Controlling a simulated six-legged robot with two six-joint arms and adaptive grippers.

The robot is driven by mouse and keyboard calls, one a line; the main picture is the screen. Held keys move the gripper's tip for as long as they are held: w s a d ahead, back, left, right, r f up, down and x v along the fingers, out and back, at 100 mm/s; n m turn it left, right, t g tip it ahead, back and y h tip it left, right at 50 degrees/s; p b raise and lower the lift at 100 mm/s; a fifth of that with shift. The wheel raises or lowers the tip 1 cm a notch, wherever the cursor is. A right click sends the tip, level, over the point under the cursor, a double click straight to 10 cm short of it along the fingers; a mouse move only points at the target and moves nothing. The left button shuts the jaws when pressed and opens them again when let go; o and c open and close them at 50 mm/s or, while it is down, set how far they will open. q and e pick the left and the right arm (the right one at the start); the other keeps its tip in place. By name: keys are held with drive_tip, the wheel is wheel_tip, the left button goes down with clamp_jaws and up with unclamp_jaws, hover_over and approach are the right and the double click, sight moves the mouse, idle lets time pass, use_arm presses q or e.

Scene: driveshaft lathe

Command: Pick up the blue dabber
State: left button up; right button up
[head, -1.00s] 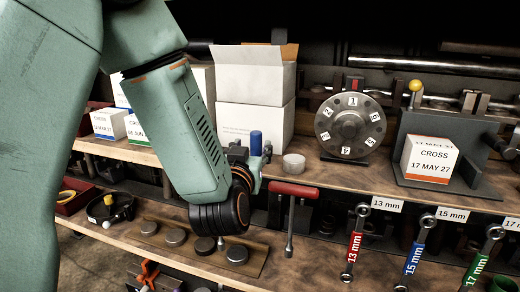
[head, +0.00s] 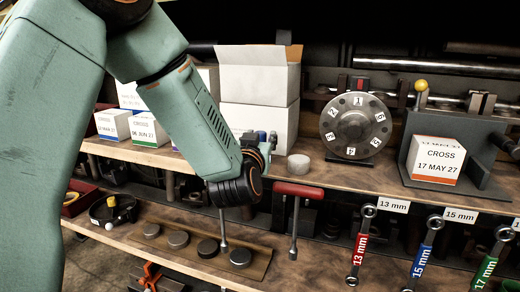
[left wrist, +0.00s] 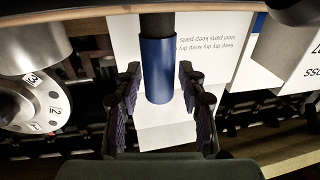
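The blue dabber (left wrist: 158,72) stands between the two fingers of my left gripper (left wrist: 157,95) in the left wrist view, its picture upside down there. It has a blue body and a dark end. The fingers are open, with a narrow gap on each side. In the head view my left gripper (head: 266,146) is at the shelf edge, in front of the white boxes. It hides most of the dabber; only a bit of blue shows (head: 262,136). My right gripper is in neither view.
An open white box (head: 258,80) stands behind the gripper. A small pale cylinder (head: 299,163) and a numbered dial (head: 354,126) are to the right. A red-handled T tool (head: 298,190) hangs below the shelf edge.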

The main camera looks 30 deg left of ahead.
use_arm(q)
clamp_jaws()
drive_tip(key=shift+r, duration=0.15)
